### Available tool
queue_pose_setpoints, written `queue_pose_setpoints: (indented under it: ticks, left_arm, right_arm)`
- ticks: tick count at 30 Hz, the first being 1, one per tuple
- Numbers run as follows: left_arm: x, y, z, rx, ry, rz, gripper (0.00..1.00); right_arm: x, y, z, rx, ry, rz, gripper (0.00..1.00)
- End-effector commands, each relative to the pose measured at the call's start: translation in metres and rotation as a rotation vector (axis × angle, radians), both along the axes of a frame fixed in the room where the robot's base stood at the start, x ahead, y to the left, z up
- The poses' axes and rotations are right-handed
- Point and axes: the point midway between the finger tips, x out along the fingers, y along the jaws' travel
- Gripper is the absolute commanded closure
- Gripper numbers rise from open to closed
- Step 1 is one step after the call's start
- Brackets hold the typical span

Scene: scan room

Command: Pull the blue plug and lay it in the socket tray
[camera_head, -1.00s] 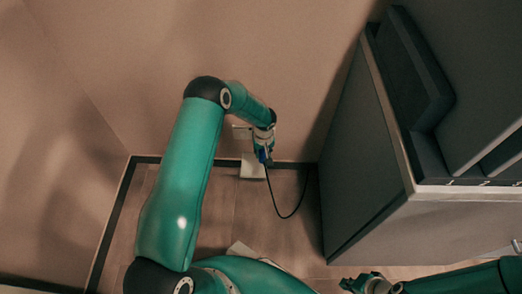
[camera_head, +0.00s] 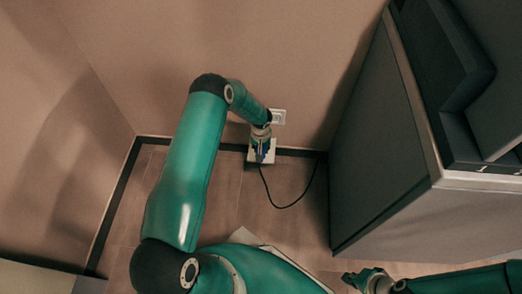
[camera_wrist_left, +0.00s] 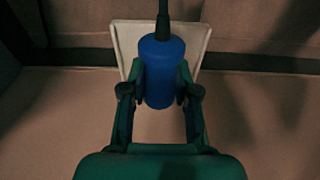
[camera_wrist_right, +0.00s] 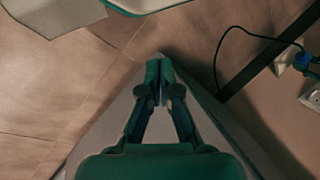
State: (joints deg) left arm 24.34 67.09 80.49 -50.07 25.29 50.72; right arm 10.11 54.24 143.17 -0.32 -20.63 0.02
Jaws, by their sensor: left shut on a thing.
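My left gripper (camera_head: 262,150) is shut on the blue plug (camera_wrist_left: 160,70), whose black cable (camera_head: 290,205) loops down over the floor to the right. In the left wrist view the plug sits between both fingers, with the pale socket tray (camera_wrist_left: 125,42) behind it. In the head view the tray (camera_head: 254,157) is at the wall's foot, directly under the plug; whether they touch is hard to tell. The white wall socket (camera_head: 279,117) is bare, above and right of the plug. My right gripper (camera_wrist_right: 160,82) is shut and empty, well away to the right.
A large grey cabinet (camera_head: 385,150) stands right of the tray against the wall. A dark skirting (camera_head: 200,145) runs along the wall's foot. Tiled floor (camera_head: 225,185) lies open around the cable. A pale low block (camera_head: 35,278) shows at the lower left.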

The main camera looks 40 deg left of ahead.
Motion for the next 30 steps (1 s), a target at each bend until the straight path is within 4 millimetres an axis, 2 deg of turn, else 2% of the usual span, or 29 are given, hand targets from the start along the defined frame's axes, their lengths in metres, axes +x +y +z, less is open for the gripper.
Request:
queue_pose_setpoints:
  ticks: [12,21,30]
  left_arm:
    - [0.021,0.013,-0.01,0.0,-0.001,0.001,1.0]
    - [0.021,0.013,-0.025,0.0,0.0,0.001,1.0]
    - [0.021,0.013,-0.03,0.0,0.0,0.001,1.0]
  right_arm:
    - [0.0,0.0,-0.019,0.0,0.0,0.0,1.0]
    - [0.0,0.0,-0.034,0.0,0.0,0.0,1.0]
    - [0.0,0.0,-0.038,0.0,0.0,0.0,1.0]
